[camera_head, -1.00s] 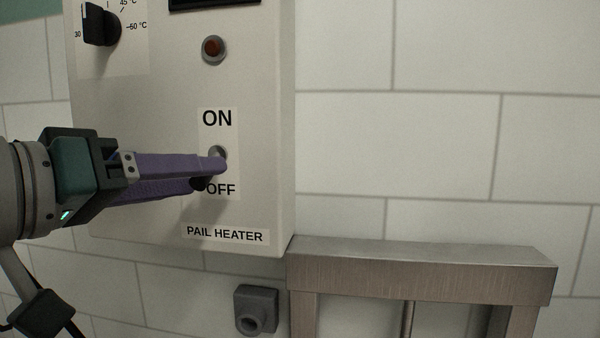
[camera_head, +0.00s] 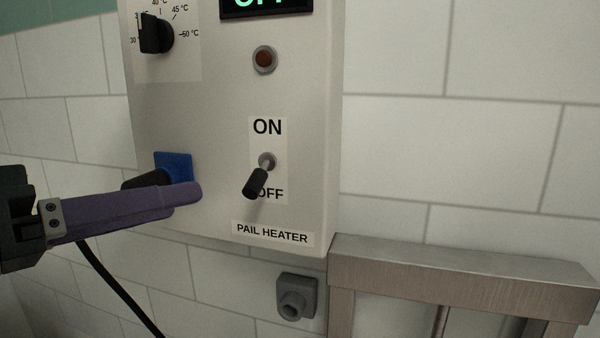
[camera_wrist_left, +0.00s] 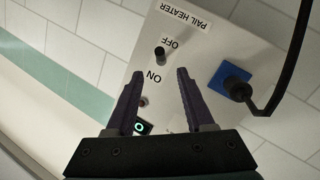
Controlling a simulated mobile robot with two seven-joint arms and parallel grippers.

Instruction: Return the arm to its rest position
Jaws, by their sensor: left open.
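My left gripper (camera_head: 185,194) comes in from the left in the head view, with purple fingers in front of the lower left of the heater box. In the left wrist view its two fingers (camera_wrist_left: 158,85) are spread with nothing between them. The pail heater box (camera_head: 210,110) is a pale panel on the wall. Its black toggle switch (camera_head: 256,183) points down to OFF and stands clear of my fingers. The toggle also shows in the left wrist view (camera_wrist_left: 160,55). The display (camera_head: 265,5) is partly cut off and shows green letters. My right gripper is out of view.
A blue socket (camera_head: 174,163) with a black plug and cable (camera_head: 118,288) sits behind my left fingers. A dial (camera_head: 156,35) is at upper left and a dark red lamp (camera_head: 265,59) above the switch. A metal frame (camera_head: 460,275) stands at lower right. The wall at right is clear.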

